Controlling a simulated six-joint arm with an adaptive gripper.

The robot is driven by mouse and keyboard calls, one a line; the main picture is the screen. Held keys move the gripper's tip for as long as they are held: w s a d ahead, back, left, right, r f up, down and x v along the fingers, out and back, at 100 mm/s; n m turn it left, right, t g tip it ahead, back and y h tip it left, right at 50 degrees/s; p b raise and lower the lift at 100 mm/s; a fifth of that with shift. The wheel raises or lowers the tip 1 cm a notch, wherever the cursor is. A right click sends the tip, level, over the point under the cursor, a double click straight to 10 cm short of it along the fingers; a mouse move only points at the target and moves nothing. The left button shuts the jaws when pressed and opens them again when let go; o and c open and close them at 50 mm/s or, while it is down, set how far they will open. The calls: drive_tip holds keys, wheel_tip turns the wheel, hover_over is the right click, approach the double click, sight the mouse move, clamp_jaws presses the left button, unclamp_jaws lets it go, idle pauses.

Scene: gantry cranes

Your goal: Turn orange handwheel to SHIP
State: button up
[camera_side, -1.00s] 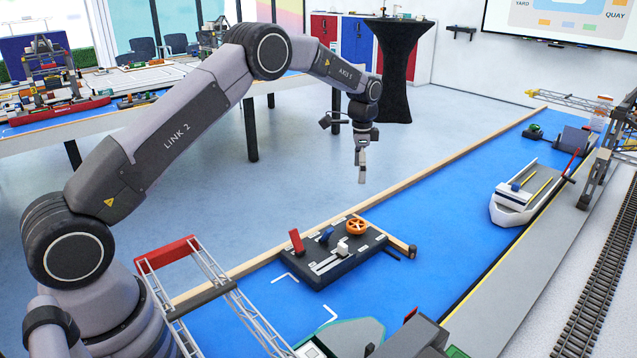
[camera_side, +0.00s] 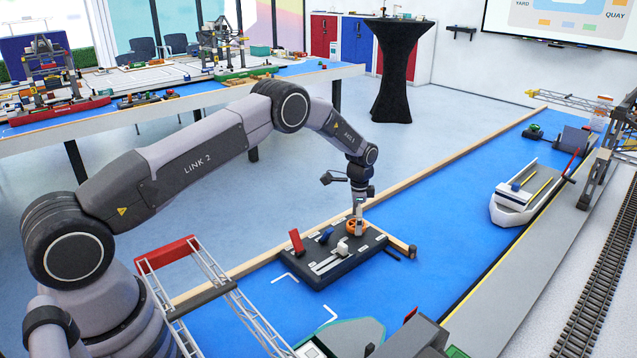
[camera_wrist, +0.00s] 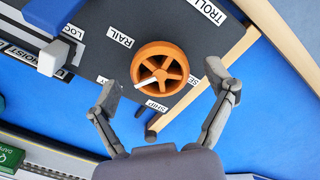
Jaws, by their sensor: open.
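The orange handwheel (camera_side: 352,227) sits on the dark control panel (camera_side: 334,276). The wrist view shows the handwheel (camera_wrist: 160,68) from above, with spokes and a white pointer mark directed to the lower left. A SHIP label (camera_wrist: 156,106) lies just below the wheel, and a RAIL label (camera_wrist: 120,37) lies at its upper left. My gripper (camera_wrist: 168,92) is open, with one finger on each side below the wheel. In the side view my gripper (camera_side: 358,216) is right at the wheel and partly covers it. Contact cannot be told.
On the panel stand a red lever (camera_side: 296,241), a blue knob (camera_side: 327,234) and a white lever handle (camera_side: 342,248). A wooden rail (camera_side: 440,173) edges the blue mat. A white ship model (camera_side: 520,195) stands to the right, well clear. The blue mat between is free.

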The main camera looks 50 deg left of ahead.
drive_tip(key=shift+f, duration=0.1)
drive_tip(key=c, duration=1.2)
drive_tip(key=shift+o, duration=0.2)
